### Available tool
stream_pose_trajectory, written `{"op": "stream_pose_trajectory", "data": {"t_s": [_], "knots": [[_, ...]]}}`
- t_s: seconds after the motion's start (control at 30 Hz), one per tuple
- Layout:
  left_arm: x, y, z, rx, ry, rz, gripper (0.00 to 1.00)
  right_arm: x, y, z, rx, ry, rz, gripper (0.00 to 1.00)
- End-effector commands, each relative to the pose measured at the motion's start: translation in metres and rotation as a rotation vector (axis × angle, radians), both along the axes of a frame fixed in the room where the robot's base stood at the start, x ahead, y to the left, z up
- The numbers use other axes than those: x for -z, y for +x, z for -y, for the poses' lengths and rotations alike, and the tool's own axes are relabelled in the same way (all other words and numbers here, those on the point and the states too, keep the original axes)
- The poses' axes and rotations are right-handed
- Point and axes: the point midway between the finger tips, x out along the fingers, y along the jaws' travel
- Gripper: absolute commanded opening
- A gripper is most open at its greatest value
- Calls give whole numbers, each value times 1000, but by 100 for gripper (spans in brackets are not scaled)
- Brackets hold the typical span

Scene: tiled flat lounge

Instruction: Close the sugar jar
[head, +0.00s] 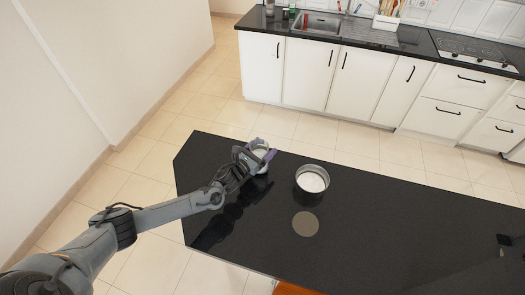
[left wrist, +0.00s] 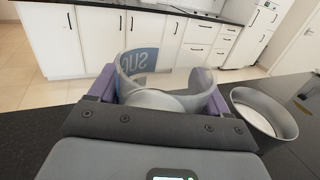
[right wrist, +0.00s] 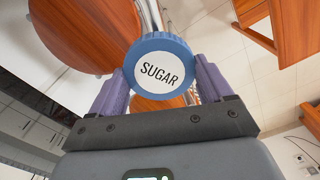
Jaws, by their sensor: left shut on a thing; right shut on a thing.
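The sugar jar (head: 262,157) is at the far left edge of the black table in the head view. In the left wrist view the jar (left wrist: 140,61) is clear with a blue label whose letters read backwards, and its top is open. My left gripper (head: 258,156) is shut around its sides; whether the jar rests on the table is unclear. A round blue lid (right wrist: 160,43) with a white face reading SUGAR is between the fingers of my right gripper (right wrist: 160,82), shut on its rim. I cannot clearly make out the right gripper in the head view.
A round metal container (head: 299,186) with white inside stands right of the jar. A flat grey disc (head: 305,223) lies nearer. The black table (head: 400,235) is clear toward the right, except a small dark object (head: 504,240). Kitchen cabinets (head: 305,75) stand beyond a tiled floor.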

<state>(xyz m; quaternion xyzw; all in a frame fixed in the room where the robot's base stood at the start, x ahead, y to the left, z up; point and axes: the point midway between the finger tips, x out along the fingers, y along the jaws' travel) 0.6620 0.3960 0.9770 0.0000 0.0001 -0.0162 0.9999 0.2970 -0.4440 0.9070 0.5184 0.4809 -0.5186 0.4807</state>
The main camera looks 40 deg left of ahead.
Motion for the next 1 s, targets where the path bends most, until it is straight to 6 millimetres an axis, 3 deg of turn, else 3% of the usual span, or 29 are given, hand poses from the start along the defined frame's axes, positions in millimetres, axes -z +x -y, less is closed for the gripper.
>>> {"op": "stream_pose_trajectory", "data": {"t_s": [0.23,1.0], "knots": [[-24,1,2,1,-1,4,28,-3,0,0,0,0,0,46],[-68,34,69,1,-2,5,28,2,0,0,0,0,0,46]]}}
